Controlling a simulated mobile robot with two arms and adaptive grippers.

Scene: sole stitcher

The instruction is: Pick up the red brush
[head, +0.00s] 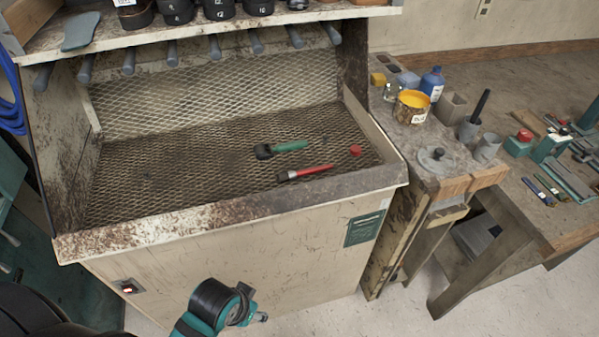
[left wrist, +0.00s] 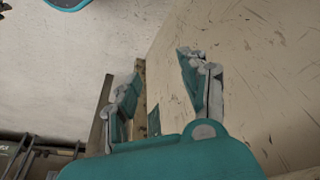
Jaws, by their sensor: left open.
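The red brush (head: 308,171) lies on the metal mesh floor of the open-fronted bench, near its front edge and right of the middle. Its red handle points right and its dark head points left. My left gripper (left wrist: 160,78) is open and empty in the left wrist view, with its two fingers apart beside the pale scratched front panel. In the head view, part of my left arm (head: 212,305) is low in front of the bench, below and left of the brush. My right gripper is not in view.
A green-handled brush (head: 282,148) lies just behind the red one. A small red cap (head: 355,150) sits to the right. The bench's raised front rim (head: 230,208) stands between my arm and the brushes. A side table holds a yellow-topped can (head: 412,106) and bottles.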

